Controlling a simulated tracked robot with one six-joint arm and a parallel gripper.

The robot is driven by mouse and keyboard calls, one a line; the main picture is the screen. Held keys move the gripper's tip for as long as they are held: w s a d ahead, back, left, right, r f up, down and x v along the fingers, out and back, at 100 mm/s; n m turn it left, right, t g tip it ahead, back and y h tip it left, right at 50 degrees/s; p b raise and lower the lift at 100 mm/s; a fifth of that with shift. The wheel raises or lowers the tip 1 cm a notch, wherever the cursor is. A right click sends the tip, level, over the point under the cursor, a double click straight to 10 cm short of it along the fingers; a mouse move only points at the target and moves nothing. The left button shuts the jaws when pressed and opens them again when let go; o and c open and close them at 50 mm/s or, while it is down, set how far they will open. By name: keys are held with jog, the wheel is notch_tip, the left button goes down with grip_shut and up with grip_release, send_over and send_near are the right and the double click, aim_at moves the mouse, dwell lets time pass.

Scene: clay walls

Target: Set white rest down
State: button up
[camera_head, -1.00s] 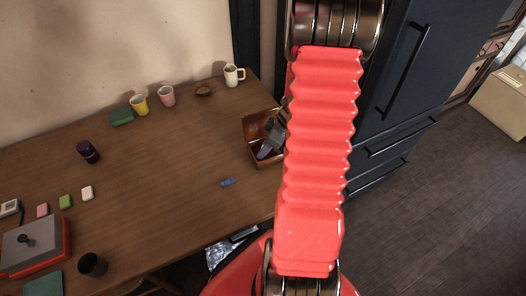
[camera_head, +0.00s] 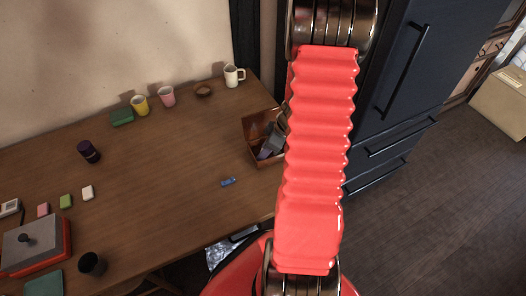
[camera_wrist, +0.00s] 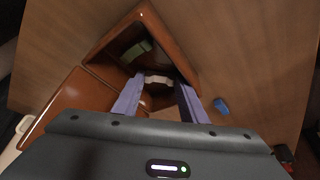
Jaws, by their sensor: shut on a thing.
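My gripper (camera_wrist: 158,88) points down into the brown open box, and its two purple fingers show in the wrist view. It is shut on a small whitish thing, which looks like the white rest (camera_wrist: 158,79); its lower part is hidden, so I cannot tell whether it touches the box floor. The brown box (camera_wrist: 172,38) surrounds the fingertips, and a dull green thing (camera_wrist: 137,50) lies inside it. In the head view my gripper (camera_head: 266,150) is over the box (camera_head: 251,125) at the table's right end, partly hidden by my arm.
A white mug (camera_head: 232,76), a brown bowl (camera_head: 203,90) and pink (camera_head: 167,96) and yellow (camera_head: 140,105) cups stand at the back. The middle of the table is clear.

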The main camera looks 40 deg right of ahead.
jog(key=shift+s+a+f, duration=0.15)
jog(key=shift+s+f, duration=0.15)
jog(key=shift+f, duration=0.35)
jog(key=o, duration=0.7)
jog(key=shift+a, duration=0.1)
jog(key=shift+w+r, duration=0.1)
jog(key=shift+r, duration=0.3)
jog(key=v, duration=1.2)
jog(key=shift+w+d+r, duration=0.25)
jog(key=shift+r, duration=0.1)
